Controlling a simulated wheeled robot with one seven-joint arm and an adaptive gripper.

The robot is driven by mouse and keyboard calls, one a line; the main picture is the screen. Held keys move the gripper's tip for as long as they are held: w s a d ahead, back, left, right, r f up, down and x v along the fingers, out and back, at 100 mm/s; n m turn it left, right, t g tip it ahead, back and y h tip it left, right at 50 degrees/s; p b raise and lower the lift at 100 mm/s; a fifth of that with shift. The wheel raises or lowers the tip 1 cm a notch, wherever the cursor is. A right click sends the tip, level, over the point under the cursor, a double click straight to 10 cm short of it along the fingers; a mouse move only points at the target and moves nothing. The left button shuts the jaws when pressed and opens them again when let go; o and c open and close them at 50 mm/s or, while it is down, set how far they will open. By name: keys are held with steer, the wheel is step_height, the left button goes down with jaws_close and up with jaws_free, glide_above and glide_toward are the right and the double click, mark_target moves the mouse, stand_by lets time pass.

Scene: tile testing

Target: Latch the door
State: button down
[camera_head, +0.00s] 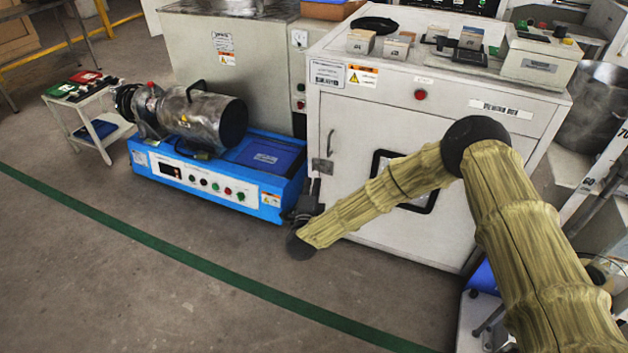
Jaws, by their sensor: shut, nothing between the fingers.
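The white cabinet's door (352,125) faces me and looks closed, lying about flush with the front. A thin vertical handle (330,143) is on its left side. Below the handle is a grey metal latch plate (322,166) at the door's left edge. My gripper (315,186) is shut and empty, small and dark, pointing up just below the latch plate. I cannot tell whether it touches the plate. My arm, in a yellowish sleeve, comes from the right and covers the lower middle of the door and part of its dark-framed window (418,205).
A blue machine base (225,195) with a metal cylinder (205,115) stands close left of my gripper. Small sample blocks (397,46) and a control box (540,58) sit on the cabinet top. A small white side table (95,110) is far left. The floor in front is clear.

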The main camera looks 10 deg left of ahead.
steer(key=s+a+p, duration=0.2)
steer(key=s+p, duration=0.1)
steer(key=s, duration=0.7)
steer(key=shift+s, duration=0.35)
steer(key=shift+f, duration=0.1)
steer(key=s+d+f+n+g+y, duration=0.2)
steer(key=s+d+f+n+g, duration=0.9)
steer(key=s+d+f, duration=0.7)
steer(key=s+d+r+n+g+h, duration=0.3)
steer(key=s+d+n+g, duration=0.35)
steer(key=s+d, duration=1.5)
step_height(320, 180, up, 35)
steer(key=s+p, duration=0.1)
steer(key=p, duration=3.3)
steer(key=shift+m+p, duration=0.35)
steer(key=shift+m, duration=0.1)
steer(key=shift+s+f+g, duration=0.15)
steer(key=shift+s+g, duration=0.05)
steer(key=shift+g, duration=0.05)
